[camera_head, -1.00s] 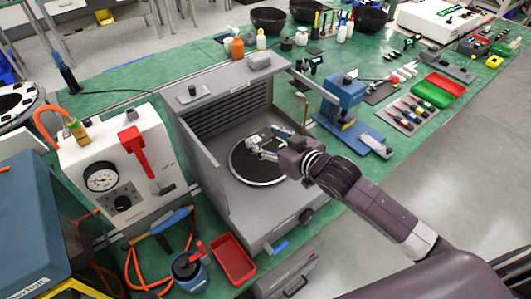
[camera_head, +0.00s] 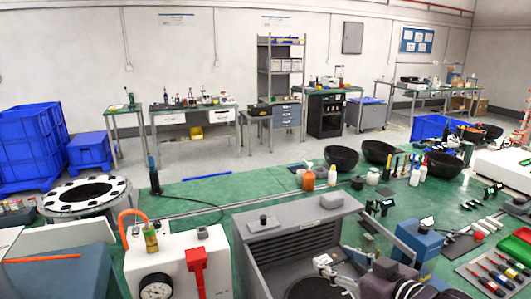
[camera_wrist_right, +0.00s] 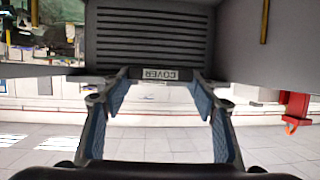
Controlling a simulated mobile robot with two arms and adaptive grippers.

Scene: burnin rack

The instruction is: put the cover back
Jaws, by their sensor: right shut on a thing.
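My right gripper (camera_head: 327,266) is inside the open grey machine box (camera_head: 282,218), above a dark round plate (camera_head: 314,289). It is shut on the cover. In the right wrist view the two blue-padded fingers (camera_wrist_right: 160,92) stand apart, and an upside-down COVER label (camera_wrist_right: 160,74) shows between their tips, just below the slatted grey panel (camera_wrist_right: 150,38). The held part and the cover's outline are not clear in either view. My left gripper is not in view.
A white gauge unit (camera_head: 180,258) with a red lever (camera_head: 197,265) stands left of the box. A blue device (camera_head: 416,240) stands close on its right. Bottles (camera_head: 309,180) and black bowls (camera_head: 341,158) are behind.

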